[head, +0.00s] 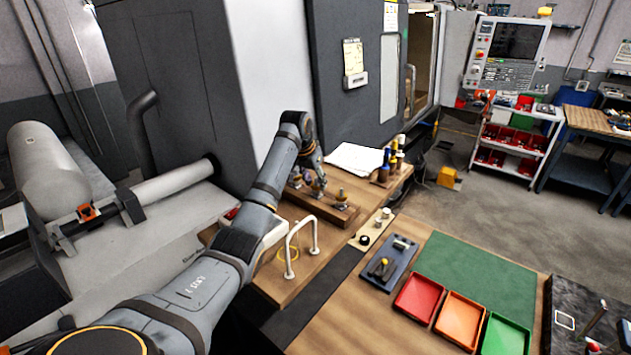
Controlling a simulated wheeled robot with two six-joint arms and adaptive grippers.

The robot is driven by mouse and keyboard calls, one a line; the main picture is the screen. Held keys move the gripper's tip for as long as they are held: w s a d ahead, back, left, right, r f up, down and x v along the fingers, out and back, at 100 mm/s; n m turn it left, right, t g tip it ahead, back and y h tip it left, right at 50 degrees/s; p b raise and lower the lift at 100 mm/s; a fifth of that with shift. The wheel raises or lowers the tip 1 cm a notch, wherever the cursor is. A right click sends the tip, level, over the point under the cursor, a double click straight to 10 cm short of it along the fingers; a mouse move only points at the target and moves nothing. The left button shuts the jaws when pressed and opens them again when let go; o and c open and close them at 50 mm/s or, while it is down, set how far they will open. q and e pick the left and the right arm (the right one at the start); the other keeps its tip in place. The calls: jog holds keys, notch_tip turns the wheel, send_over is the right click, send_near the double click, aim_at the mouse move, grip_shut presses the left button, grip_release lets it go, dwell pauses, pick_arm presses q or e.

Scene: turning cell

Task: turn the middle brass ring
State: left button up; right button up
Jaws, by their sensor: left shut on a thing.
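A wooden block (335,214) lies on the wooden bench top at the picture's middle, with small brass fittings standing in a row on it. The right brass fitting (341,194) stands clear of my gripper. My left arm reaches in from the lower left, and my left gripper (317,181) points down over the middle of the row. It is shut on the middle brass ring, which its fingers mostly hide. The left end of the row is partly hidden by my arm. My right gripper is not in view.
A white arched handle (301,246) rises in front of the block. Screwdrivers in a wooden holder (384,176) and white papers (355,159) lie behind it. A grey tool tray (388,264) and red (419,299), orange (460,319) and green bins (505,336) stand at the right front. The green mat is clear.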

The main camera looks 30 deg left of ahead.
pick_arm(q)
jog(key=shift+a+r+m+h, duration=0.15)
jog(key=shift+m+h, duration=0.25)
jog(key=shift+m, duration=0.8)
jog(key=o, duration=1.2)
jog(key=shift+c, duration=0.2)
jog(key=shift+r, duration=0.1)
jog(key=v, duration=1.1)
jog(key=shift+s+a+r, duration=0.1)
jog(key=shift+s+r, duration=0.1)
jog(key=shift+r, duration=0.1)
